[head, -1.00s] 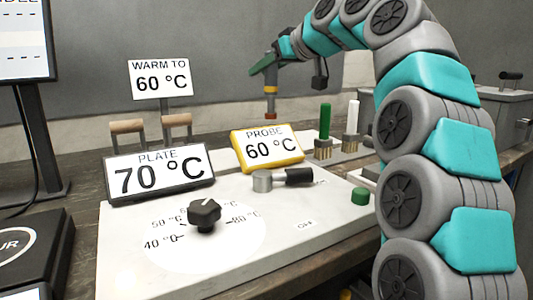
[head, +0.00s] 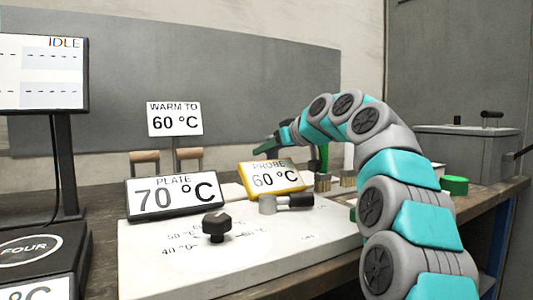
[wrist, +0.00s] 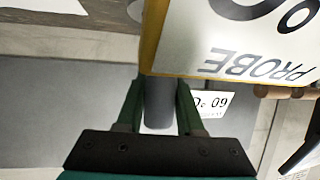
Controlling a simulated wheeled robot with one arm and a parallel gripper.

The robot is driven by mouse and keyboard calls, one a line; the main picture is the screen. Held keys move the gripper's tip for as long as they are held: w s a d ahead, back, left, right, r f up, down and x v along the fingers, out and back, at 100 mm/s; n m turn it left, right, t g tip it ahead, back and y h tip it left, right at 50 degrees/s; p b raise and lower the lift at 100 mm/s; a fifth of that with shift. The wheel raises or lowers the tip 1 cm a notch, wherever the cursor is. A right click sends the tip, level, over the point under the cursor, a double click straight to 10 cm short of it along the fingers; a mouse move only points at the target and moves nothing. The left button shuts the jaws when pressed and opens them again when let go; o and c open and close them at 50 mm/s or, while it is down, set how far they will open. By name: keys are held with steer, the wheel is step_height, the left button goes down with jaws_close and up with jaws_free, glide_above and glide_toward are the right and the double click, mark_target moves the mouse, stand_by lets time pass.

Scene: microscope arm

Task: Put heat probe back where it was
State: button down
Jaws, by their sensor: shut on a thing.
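My gripper (head: 270,146) is low behind the yellow-framed PROBE 60 °C display (head: 276,178) in the head view. In the wrist view its two green fingers (wrist: 158,92) are shut on the heat probe, a grey cylinder (wrist: 158,108). The PROBE display (wrist: 238,45) looks upside down there and stands close beside the fingers, covering part of the right one. The probe's lower end is hidden in the head view, so I cannot tell whether it touches anything.
The PLATE 70 °C display (head: 175,196), black knob (head: 216,226) and metal lever with black grip (head: 285,202) are on the white panel (head: 270,255). A WARM TO 60 °C sign (head: 174,119) stands behind. A green-handled brush (head: 323,160) stands right of the PROBE display.

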steer(key=shift+f, duration=0.15)
steer(key=c, duration=0.5)
jaws_free()
steer(key=shift+c, duration=0.2)
steer(key=shift+r, duration=0.25)
steer(key=b+v, duration=0.1)
steer(key=v, duration=1.1)
